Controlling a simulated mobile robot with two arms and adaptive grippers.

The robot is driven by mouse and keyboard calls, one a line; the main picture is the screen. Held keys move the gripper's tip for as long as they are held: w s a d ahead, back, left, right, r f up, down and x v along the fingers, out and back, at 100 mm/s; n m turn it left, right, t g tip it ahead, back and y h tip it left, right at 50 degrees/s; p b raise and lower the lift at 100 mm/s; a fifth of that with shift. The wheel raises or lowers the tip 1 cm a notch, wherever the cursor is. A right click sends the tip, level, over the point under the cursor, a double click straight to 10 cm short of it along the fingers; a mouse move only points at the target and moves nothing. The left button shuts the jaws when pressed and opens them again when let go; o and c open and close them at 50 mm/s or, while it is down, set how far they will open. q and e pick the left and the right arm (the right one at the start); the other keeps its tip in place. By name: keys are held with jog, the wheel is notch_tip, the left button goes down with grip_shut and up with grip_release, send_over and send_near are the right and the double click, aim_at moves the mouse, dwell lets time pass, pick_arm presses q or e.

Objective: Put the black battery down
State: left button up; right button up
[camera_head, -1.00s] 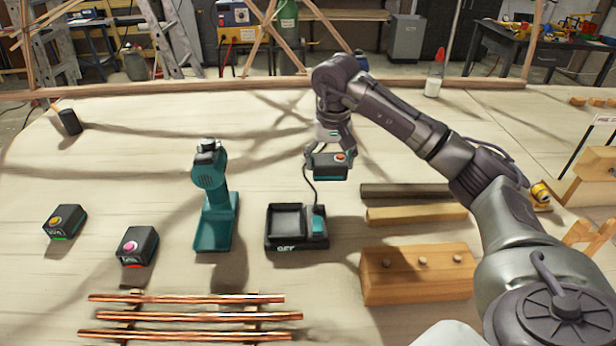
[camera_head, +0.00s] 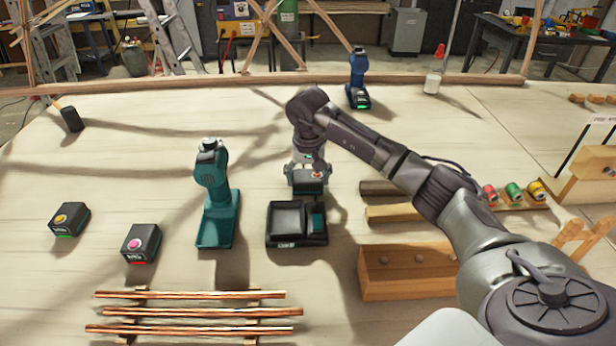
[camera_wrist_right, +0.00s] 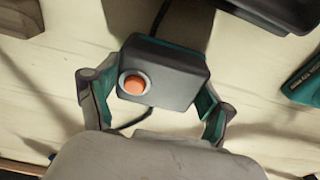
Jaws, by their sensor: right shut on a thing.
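The black battery (camera_head: 308,182) is a dark block with a teal band and an orange round button. My right gripper (camera_head: 308,174) is shut on it, just beyond the far edge of the black charger (camera_head: 284,241) in the head view. The gap between battery and bench top is hard to tell. In the right wrist view the battery (camera_wrist_right: 178,72) sits between the two fingers (camera_wrist_right: 152,95), button facing the camera. Two other dark batteries stand at the left, one with a yellow button (camera_head: 70,219), one with a pink button (camera_head: 141,242). My left gripper is not in view.
A teal drill (camera_head: 216,196) stands left of the charger. A blue drill (camera_head: 358,80) stands at the far edge. Copper rods (camera_head: 190,311) lie in front; a pegged wooden block (camera_head: 405,280) is at the right. Bench top between the drill and far edge is clear.

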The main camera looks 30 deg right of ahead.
jog(key=shift+f, duration=0.15)
jog(key=o, duration=1.3)
jog(key=shift+o, duration=0.2)
